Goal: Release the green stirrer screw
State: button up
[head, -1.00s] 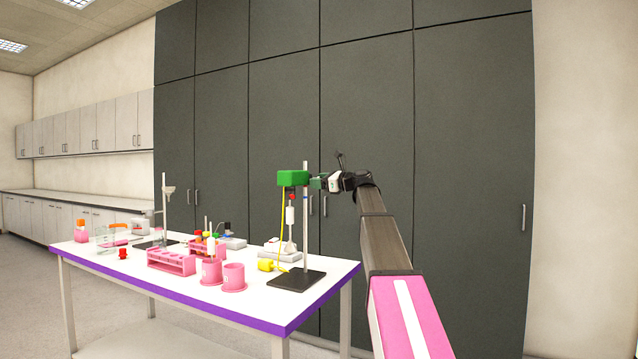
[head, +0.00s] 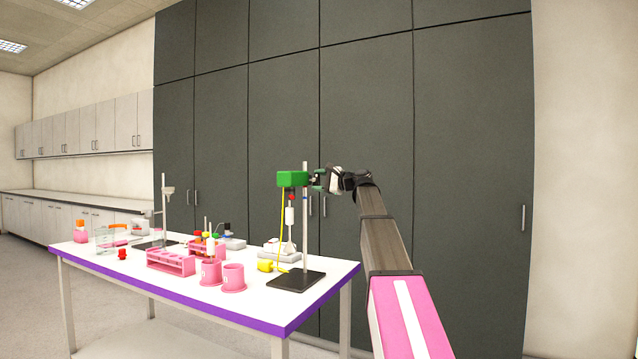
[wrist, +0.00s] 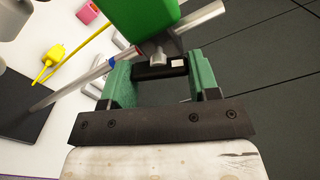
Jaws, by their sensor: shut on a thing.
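The green stirrer (head: 292,179) is a green block high on a metal stand rod (head: 305,225), with a white and red shaft part hanging below it. In the wrist view the green block (wrist: 143,20) fills the top middle, and the rod crosses diagonally beneath it. A small grey screw (wrist: 158,58) projects from the stirrer toward me, beside a dark clamp piece. My gripper (wrist: 152,75), with green fingers, reaches the screw from the right side of the stand. Its fingers stand either side of the screw and are shut on it; the exact contact is partly hidden.
The stand's black base (head: 296,280) rests near the right end of the white table (head: 185,292). Pink beakers (head: 233,277), a pink rack (head: 171,262) and a yellow plug (head: 265,266) on a cable are nearby. Dark cabinets stand behind.

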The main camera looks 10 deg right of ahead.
jog(key=shift+r+n, duration=0.1)
jog(key=shift+n, duration=1.8)
jog(key=o, duration=0.9)
jog(key=v, duration=1)
jog(key=shift+s+d, duration=0.2)
jog(key=shift+d, duration=0.15)
